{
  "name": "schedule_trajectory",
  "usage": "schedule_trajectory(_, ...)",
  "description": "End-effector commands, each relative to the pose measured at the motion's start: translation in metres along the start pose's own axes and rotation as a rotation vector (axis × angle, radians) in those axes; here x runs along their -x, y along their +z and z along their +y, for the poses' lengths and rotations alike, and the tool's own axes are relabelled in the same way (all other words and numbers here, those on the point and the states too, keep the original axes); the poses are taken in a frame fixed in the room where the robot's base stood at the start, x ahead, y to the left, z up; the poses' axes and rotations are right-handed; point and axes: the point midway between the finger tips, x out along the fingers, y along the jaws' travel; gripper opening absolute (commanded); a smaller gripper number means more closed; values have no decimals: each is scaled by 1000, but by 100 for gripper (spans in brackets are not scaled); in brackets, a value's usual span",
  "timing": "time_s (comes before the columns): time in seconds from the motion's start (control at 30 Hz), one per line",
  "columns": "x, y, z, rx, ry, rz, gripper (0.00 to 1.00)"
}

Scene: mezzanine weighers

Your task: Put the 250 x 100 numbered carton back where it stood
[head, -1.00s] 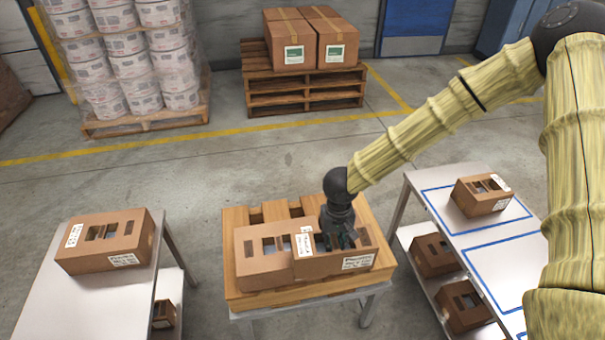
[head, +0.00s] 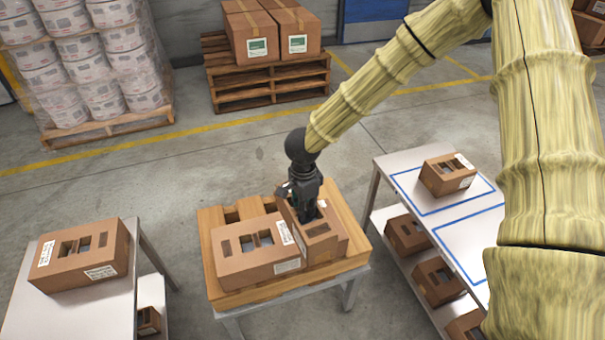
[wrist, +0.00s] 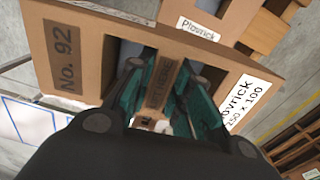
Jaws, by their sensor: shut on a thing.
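My gripper (head: 312,212) points down into the handle cut-out of a brown carton (head: 319,239) and is shut on it. In the wrist view its teal fingers (wrist: 165,100) close on a strip of cardboard. This carton shows a dark "No. 92" plate (wrist: 67,58) and a white label (wrist: 247,100) reading 250 x 100. In the head view it is over the right part of a wooden pallet (head: 229,298), beside a larger carton (head: 243,262). I cannot tell whether it touches the pallet or hangs above it.
The left table (head: 75,316) bears a carton (head: 84,257). The right table (head: 458,207) has blue outlined areas; the far one bears a small carton (head: 446,176), the nearer shows bare surface. Several cartons sit on its lower shelf. A loaded pallet (head: 268,85) stands behind on the floor.

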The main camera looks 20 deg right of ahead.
Motion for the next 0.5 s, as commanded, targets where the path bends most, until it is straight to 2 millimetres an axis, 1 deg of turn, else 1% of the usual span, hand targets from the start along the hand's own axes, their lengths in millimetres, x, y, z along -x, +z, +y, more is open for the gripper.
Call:
schedule_trajectory(0.03,7,-1,-2,-81,-1,1,0)
schedule_trajectory(0.5,49,-7,-20,-896,-4,-4,0)
